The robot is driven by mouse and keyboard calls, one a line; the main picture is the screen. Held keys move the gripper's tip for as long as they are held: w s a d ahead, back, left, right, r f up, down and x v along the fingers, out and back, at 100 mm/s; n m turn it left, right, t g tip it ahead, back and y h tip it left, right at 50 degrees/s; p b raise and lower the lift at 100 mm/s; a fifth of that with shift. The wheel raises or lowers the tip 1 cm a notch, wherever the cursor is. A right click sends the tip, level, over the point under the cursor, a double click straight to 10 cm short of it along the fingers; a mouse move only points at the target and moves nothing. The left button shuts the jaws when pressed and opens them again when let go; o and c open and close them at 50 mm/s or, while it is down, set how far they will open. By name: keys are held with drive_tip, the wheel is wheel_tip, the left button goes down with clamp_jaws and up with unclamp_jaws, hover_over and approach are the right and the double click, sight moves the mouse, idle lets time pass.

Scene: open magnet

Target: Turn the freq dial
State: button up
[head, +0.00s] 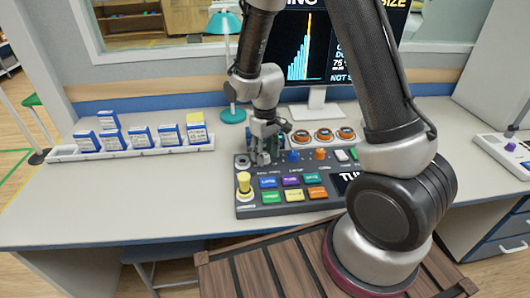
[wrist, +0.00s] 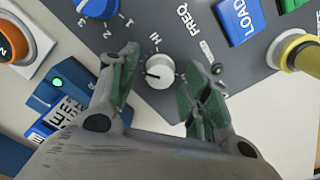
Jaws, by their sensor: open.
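The freq dial (wrist: 160,72) is a small round white-grey knob with a dark pointer line, on a dark panel beside the printed words FREQ and HI in the wrist view. My gripper (wrist: 160,78) is open, with one finger on each side of the dial. A gap shows between the dial and each finger; I cannot tell how deep the fingertips reach. In the head view my gripper (head: 265,150) is over the back left part of the control panel (head: 283,210), and it hides the dial there.
Close by are a blue selector knob (wrist: 95,5), a blue LOAD button (wrist: 240,18) and a yellow knob (wrist: 300,52). Orange knobs (head: 324,135) stand behind the panel, below a monitor (head: 305,45). A white rack (head: 62,155) of small boxes is at left. Table space left of the panel is clear.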

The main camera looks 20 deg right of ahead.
sight(265, 155)
wheel_tip(265, 155, up, 12)
idle(0.4)
drive_tip(key=s+d+r+m+t, duration=0.2)
drive_tip(key=s+d+r, duration=0.5)
drive_tip(key=s, duration=0.3)
drive_tip(key=s+d+r+m+t, duration=0.2)
drive_tip(key=s+d+r, duration=0.6)
drive_tip(key=s, duration=0.3)
drive_tip(key=shift+r+m, duration=0.4)
drive_tip(key=shift+r, duration=0.2)
drive_tip(key=shift+a, duration=0.15)
idle(0.7)
